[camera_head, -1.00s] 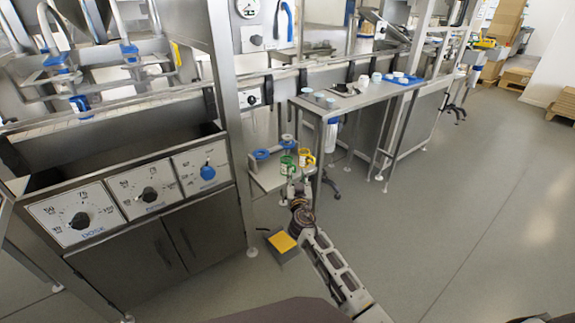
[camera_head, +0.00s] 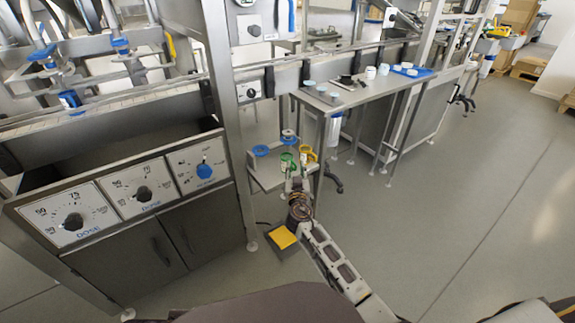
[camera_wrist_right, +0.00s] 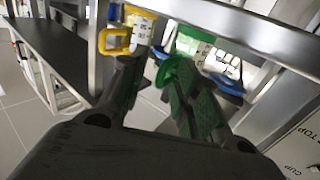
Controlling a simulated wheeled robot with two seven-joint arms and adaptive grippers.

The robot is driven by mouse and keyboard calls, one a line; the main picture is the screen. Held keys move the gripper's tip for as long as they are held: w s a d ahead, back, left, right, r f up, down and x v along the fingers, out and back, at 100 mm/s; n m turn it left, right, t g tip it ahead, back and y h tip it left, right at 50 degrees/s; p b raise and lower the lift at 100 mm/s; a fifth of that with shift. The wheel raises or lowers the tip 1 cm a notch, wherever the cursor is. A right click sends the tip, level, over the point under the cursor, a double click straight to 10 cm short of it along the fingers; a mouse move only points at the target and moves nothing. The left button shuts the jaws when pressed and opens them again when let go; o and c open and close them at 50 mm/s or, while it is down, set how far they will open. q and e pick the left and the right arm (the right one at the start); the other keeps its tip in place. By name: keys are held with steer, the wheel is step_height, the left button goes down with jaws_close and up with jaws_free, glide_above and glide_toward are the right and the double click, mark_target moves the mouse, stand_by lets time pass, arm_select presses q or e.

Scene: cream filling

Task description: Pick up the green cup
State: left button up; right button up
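The green cup (camera_head: 286,161) stands on a small low shelf next to the filling machine. A yellow cup (camera_head: 307,153) stands just to its right. My right gripper (camera_head: 296,180) is right in front of the two cups. In the right wrist view the fingers of the gripper (camera_wrist_right: 153,70) are apart, with nothing held between them. The green cup (camera_wrist_right: 194,47) is beyond the right finger, which overlaps its handle; I cannot tell whether they touch. The yellow cup (camera_wrist_right: 142,27) is beyond the left finger, its handle to the left. My left gripper is not in view.
Blue-rimmed items (camera_head: 261,151) stand left of the green cup. A metal table (camera_head: 345,103) with cups and a blue tray (camera_head: 412,71) is above and to the right. A yellow-topped box (camera_head: 283,237) is on the floor below.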

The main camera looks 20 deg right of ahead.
jaws_close()
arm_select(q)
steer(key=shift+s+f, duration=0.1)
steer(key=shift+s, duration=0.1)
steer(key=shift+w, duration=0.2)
